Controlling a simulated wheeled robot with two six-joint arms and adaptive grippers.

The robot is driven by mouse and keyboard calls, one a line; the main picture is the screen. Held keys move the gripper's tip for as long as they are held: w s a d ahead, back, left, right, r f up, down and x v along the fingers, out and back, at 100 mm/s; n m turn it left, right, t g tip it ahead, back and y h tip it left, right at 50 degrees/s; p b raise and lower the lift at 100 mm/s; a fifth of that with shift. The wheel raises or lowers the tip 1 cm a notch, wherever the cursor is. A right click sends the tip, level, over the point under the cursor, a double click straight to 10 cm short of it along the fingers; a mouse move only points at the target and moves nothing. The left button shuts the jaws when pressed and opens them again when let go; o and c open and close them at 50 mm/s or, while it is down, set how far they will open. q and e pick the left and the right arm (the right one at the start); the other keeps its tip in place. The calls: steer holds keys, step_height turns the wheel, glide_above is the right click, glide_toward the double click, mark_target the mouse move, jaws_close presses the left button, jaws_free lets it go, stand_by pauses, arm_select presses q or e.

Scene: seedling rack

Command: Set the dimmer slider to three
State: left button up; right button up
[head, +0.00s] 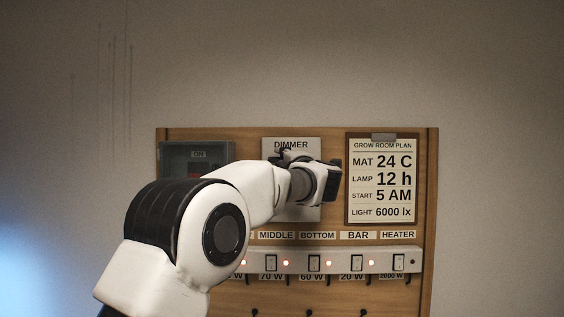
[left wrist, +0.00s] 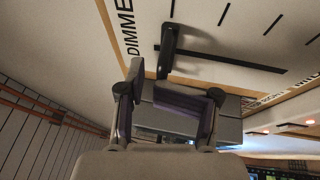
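The dimmer panel (head: 307,214) is a pale plate on the wooden board, largely hidden by my left arm in the head view. The left wrist view shows it close up (left wrist: 205,35), with a dark slot (left wrist: 235,62) and several black tick marks; their numbers are not readable. The dark slider knob (left wrist: 169,42) stands at the slot end nearest the word DIMMER. My left gripper (left wrist: 150,82) is at the panel, its fingers apart, with the knob just beyond the tips. Contact cannot be told. In the head view the gripper is mostly hidden behind my wrist. My right gripper is out of view.
A grow room plan (head: 381,180) hangs to the right of the dimmer. A dark switch box (head: 186,155) marked ON is to its left. Below runs a white switch strip (head: 340,264) with red lights. Hooks sit lower on the board.

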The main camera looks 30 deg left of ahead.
arm_select(q)
steer(key=b+v, duration=0.4)
steer(key=v, duration=0.5)
steer(key=shift+b, duration=0.3)
stand_by(0.3)
steer(key=v, duration=1.1)
steer(key=shift+d+f, duration=0.15)
steer(key=shift+d, duration=0.15)
steer(key=shift+s, duration=0.2)
